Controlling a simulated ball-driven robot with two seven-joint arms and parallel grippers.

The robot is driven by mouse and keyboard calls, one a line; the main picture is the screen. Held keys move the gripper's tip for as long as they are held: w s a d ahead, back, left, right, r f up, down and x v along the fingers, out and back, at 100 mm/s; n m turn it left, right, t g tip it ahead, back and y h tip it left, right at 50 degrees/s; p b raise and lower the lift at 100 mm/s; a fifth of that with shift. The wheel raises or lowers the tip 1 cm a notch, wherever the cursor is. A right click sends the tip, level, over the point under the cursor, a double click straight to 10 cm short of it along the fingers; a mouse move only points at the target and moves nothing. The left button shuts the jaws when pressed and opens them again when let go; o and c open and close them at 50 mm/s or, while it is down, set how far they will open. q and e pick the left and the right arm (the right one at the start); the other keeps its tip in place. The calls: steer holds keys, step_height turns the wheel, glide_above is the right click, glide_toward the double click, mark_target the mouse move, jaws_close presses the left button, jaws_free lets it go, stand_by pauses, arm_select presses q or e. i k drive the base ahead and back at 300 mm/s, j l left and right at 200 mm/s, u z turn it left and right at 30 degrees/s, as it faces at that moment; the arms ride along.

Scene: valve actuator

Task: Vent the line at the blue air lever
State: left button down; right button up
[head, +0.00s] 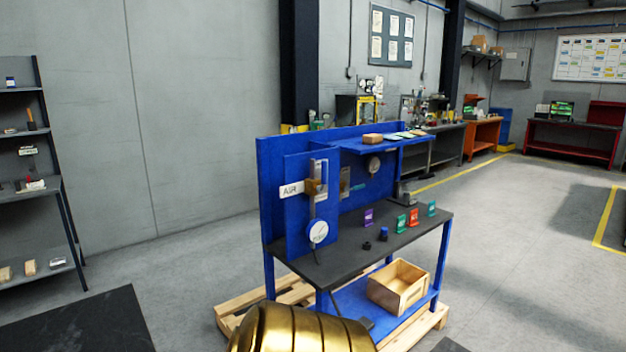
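A blue workbench (276,228) stands ahead of me. At its left end a blue upright panel (297,235) carries a white label reading "AIR" (291,189). Next to the label is a brass-coloured valve body (312,187) on a pale vertical pipe. A lever-like part shows at the valve, but it is too small to tell its colour or position. A round white gauge (318,232) sits below the valve. Neither of my grippers is in view.
A wooden box (398,287) sits on the lower shelf, above a pallet (228,318). A grey rack (40,180) stands at far left.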

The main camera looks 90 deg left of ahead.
mark_target(320, 189)
steer(key=u, duration=2.75)
steer(key=i+l, duration=0.2)
steer(key=i, duration=0.2)
steer(key=i+l+z, duration=0.1)
steer(key=i, duration=0.3)
steer(key=l, duration=0.1)
